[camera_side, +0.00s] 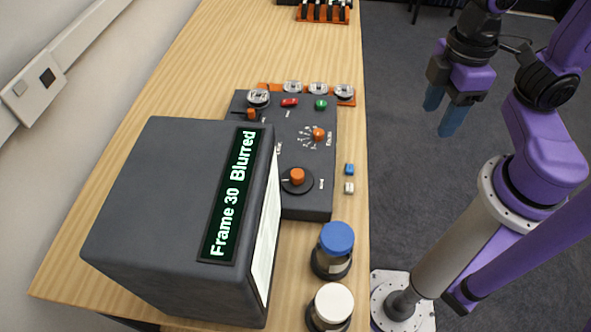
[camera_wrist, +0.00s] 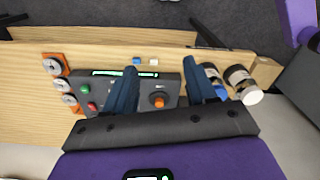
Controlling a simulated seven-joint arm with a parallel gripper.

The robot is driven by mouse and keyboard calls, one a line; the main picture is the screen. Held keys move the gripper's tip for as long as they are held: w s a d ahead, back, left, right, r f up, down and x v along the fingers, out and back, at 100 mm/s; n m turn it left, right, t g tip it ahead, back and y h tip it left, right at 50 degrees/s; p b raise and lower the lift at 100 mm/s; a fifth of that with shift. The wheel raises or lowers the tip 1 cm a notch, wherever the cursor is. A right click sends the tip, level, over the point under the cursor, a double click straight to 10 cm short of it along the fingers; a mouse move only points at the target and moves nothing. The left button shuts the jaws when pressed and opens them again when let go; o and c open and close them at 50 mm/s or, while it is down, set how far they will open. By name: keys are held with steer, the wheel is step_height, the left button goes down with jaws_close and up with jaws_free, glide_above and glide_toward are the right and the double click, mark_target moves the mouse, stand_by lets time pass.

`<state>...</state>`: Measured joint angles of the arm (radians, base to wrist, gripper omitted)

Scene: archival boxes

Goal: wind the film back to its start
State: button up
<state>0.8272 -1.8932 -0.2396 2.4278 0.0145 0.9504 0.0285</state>
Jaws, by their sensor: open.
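The dark film reader box (camera_side: 150,190) stands on the wooden desk. Its green display (camera_side: 231,200) reads "Frame 30 Blurred". The control panel (camera_side: 310,205) beside it carries a large orange-capped knob (camera_side: 297,176), a smaller orange knob (camera_side: 319,133), a red button (camera_side: 289,102) and a green button (camera_side: 321,104). In the wrist view the orange-capped knob (camera_wrist: 158,101) shows between the fingers, with the green button (camera_wrist: 85,89) and red button (camera_wrist: 92,106) to their left. My gripper (camera_side: 440,118) is open and empty, raised to the right of the desk, apart from the panel.
A blue-lidded jar (camera_side: 337,238) and a white-lidded jar (camera_side: 332,302) stand at the near right desk edge. Small blue (camera_side: 350,169) and white (camera_side: 349,187) blocks lie right of the panel. An orange rack (camera_side: 346,99) with several reels sits behind it. A bottle rack (camera_side: 322,14) stands at the back.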

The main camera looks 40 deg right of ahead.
steer(key=w+a+m+g+h, duration=0.15)
steer(key=w+a+m, duration=0.35)
steer(key=w+a, duration=0.65)
steer(key=m+g, duration=0.3)
steer(key=m, duration=0.2)
glide_toward(297, 173)
steer(key=shift+y, duration=0.25)
steer(key=x, duration=0.8)
steer(key=shift+s+d+f, duration=0.2)
steer(key=shift+d+f, duration=0.05)
steer(key=c, duration=1)
